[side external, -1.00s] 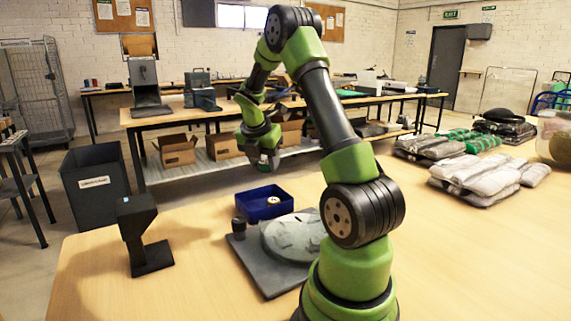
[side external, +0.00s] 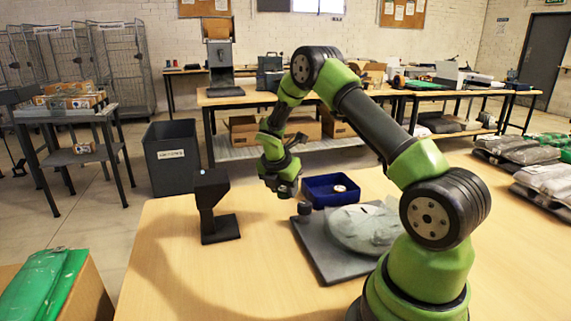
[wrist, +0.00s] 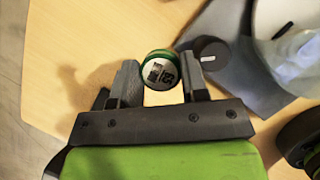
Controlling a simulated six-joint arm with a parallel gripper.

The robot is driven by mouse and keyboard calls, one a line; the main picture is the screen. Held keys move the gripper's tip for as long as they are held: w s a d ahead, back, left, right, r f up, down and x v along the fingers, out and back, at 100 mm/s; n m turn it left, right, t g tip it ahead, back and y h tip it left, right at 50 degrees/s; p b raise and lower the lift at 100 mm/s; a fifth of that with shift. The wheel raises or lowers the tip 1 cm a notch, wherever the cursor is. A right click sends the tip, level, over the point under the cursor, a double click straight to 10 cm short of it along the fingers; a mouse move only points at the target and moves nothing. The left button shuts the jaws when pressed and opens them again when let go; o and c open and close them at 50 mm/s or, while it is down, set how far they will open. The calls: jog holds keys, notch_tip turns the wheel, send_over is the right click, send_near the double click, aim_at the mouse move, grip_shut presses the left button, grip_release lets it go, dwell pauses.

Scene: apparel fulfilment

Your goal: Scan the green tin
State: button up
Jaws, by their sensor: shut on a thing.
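The green tin (wrist: 160,70) shows in the wrist view with its white printed lid facing the camera. My gripper (wrist: 160,76) is shut on it, with one grey finger on each side. In the side view my gripper (side external: 287,190) is above the table, left of the blue tray and right of the black scanner stand (side external: 220,229). The tin is hard to make out there. The scanner stand is upright with an overhanging head and is apart from my gripper.
The blue tray (side external: 317,198) holds a small round-topped item (side external: 339,188). A dark knob-like cylinder (side external: 304,208) stands at the corner of a grey board (side external: 318,254) bearing a grey garment (side external: 365,228). Bagged garments (side external: 515,149) lie at right. Table around the scanner is clear.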

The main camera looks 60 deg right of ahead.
aim_at(282, 191)
notch_tip(282, 191, down, 3)
jog(key=shift+f, duration=0.1)
jog(key=shift+w+a+f, duration=0.7)
jog(key=shift+f, duration=0.3)
jog(key=shift+w+a+f, duration=0.7)
jog(key=shift+f, duration=0.25)
jog(key=o, duration=1)
jog(key=v, duration=1)
